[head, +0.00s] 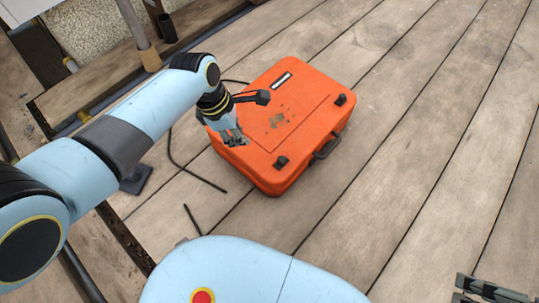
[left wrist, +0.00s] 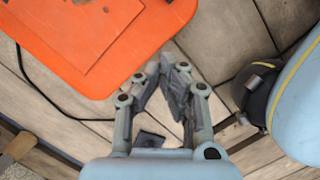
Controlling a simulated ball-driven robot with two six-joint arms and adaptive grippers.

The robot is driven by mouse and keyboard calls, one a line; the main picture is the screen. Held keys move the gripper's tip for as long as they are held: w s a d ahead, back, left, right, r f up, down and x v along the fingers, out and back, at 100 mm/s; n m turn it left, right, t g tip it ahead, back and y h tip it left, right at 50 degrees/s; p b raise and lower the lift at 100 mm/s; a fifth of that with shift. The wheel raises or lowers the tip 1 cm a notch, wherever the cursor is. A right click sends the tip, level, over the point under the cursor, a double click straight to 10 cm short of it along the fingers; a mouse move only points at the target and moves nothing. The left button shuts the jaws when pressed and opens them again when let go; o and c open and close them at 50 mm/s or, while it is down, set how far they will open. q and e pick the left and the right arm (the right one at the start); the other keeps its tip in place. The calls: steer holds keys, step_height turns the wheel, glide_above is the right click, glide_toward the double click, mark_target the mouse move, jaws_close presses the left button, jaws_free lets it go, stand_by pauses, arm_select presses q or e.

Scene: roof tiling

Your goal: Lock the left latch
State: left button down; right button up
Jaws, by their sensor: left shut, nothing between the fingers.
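An orange case (head: 290,117) lies shut on the wooden planks. Its front edge, facing lower right, has a black handle (head: 327,147) between two small dark latches. The left latch (head: 281,162) is the nearer one, and the right latch (head: 340,99) is farther off. I cannot tell whether either is locked. My left gripper (head: 235,138) is shut and empty, over the case's left edge and to the left of the left latch. In the left wrist view its fingers (left wrist: 172,85) sit just beyond the edge of the orange case (left wrist: 95,45).
A black cable (head: 180,165) runs on the planks left of the case. A dark flat block (head: 136,179) lies under my left arm. Boards and a pipe line the upper left. Planks right of the case are clear.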

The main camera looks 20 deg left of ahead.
mark_target(281, 161)
arm_select(q)
steer(key=b+x, duration=0.4)
steer(key=x, duration=0.2)
steer(key=shift+s, duration=0.15)
steer(key=shift+b+x, duration=0.95)
steer(key=shift+x, duration=0.15)
steer(key=shift+b+x, duration=0.85)
steer(key=shift+x, duration=0.25)
arm_select(e)
step_height(281, 161, down, 9)
steer(key=t, duration=0.8)
arm_select(q)
steer(key=shift+w+d+b, duration=0.45)
steer(key=shift+d+b, duration=0.05)
steer(key=shift+d, duration=0.3)
steer(key=shift+w+d+f+b, duration=0.1)
steer(key=shift+w+d+b, duration=0.2)
steer(key=shift+d, duration=0.1)
steer(key=shift+w+d+b, duration=0.15)
steer(key=shift+d+b, duration=0.15)
steer(key=shift+d, duration=0.15)
arm_select(e)
steer(key=w+a+r+n+t+y, duration=0.1)
steer(key=w+a+r+t+y, duration=0.1)
steer(key=w+r+t, duration=0.6)
steer(key=w+r, duration=0.3)
steer(key=r, duration=0.4)
steer(key=shift+w+a+n, duration=0.15)
steer(key=shift+w+n, duration=0.05)
steer(key=shift+n, duration=0.1)
